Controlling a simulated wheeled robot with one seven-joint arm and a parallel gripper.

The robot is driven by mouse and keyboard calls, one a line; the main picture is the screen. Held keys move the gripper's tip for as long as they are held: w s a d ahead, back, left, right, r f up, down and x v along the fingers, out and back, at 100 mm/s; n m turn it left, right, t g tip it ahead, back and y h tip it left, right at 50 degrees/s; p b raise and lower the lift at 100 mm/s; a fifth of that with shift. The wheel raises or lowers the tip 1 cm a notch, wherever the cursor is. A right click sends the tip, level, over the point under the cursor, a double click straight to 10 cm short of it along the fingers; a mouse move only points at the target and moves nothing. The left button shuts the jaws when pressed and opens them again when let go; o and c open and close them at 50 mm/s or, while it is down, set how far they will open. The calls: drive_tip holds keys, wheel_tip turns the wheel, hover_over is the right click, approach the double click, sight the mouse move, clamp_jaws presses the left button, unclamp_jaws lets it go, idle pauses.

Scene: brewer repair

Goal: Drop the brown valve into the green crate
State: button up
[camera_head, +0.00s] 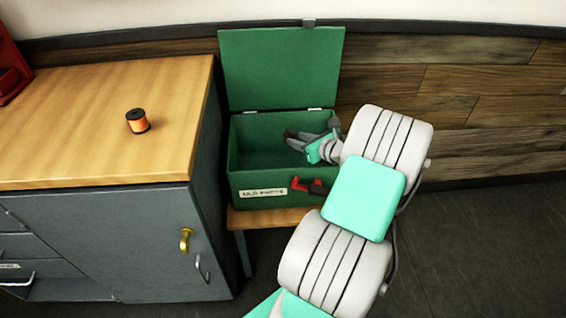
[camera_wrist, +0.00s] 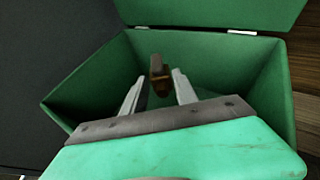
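The green crate (camera_head: 248,158) stands with its lid up in the head view; its rim and walls (camera_wrist: 262,84) fill the wrist view. My gripper (camera_head: 290,138) is inside the crate's opening, pointing down and left. In the wrist view, my gripper (camera_wrist: 160,76) has its two pale fingers apart. The brown valve (camera_wrist: 158,74) shows between and just beyond the fingertips, with a narrow gap visible at the sides. I cannot tell whether the valve rests on the crate floor. The valve is hard to make out in the head view.
The crate sits on a low wooden bench (camera_head: 240,219). A wooden-topped cabinet (camera_head: 75,125) is close on its left, with an orange spool (camera_head: 137,121) on top. A red-handled item (camera_head: 308,186) shows at the crate's front. The floor at right is clear.

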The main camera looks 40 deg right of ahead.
drive_tip(key=o, duration=0.4)
drive_tip(key=shift+s, duration=0.1)
drive_tip(key=p+v, duration=0.1)
drive_tip(key=v, duration=0.6)
drive_tip(key=shift+s+r+p, duration=0.15)
drive_tip(key=shift+s+p, duration=0.15)
